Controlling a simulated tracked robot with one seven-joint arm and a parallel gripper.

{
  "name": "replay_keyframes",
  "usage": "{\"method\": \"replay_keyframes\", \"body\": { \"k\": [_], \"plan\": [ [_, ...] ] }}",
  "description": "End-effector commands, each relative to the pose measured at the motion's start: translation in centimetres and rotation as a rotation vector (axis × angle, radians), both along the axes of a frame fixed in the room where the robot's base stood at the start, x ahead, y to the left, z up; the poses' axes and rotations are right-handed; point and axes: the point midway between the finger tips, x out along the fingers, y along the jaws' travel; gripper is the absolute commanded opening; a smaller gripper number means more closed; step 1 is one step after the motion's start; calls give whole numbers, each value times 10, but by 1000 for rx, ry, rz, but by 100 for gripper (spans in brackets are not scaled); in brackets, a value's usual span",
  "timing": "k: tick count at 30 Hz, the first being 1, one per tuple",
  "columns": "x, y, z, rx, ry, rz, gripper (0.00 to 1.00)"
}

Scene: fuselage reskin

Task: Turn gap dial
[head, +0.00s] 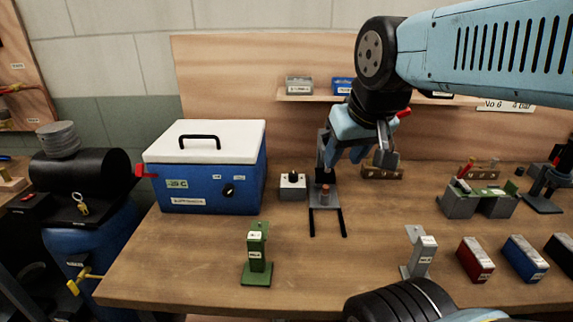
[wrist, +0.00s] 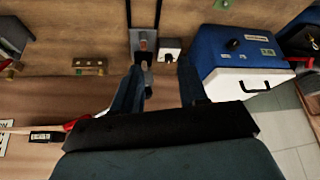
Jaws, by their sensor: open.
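No dial's label is legible, so I cannot tell which one is the gap dial. A small pale box with a black knob (head: 292,186) stands on the bench between the blue box and the dark press; it also shows in the wrist view (wrist: 170,56). A black dial (head: 229,190) sits on the front of the blue white-lidded box (head: 190,189). The dark press (head: 323,190) has two black rails towards the front. My gripper (head: 343,160) is open and empty, above and near the press. In the wrist view its two fingers (wrist: 160,70) point towards the press and the small box, apart from both.
A green stand (head: 257,262) and a grey stand (head: 421,255) are at the bench front. Red (head: 475,260) and blue (head: 525,260) blocks lie at the right. A shelf (head: 310,97) hangs behind my arm. The middle front of the bench is clear.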

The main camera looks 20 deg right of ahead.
Motion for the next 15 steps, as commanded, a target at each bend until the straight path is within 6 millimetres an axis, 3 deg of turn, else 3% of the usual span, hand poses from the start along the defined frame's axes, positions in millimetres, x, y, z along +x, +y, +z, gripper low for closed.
{"method": "replay_keyframes", "body": {
  "k": [6, 11, 15],
  "plan": [
    [0, 0, 0, 0, 0, 0, 43],
    [4, 0, 2, -3, 6, 5, 58],
    [19, 1, 5, -17, 36, 28, 59]
  ]
}}
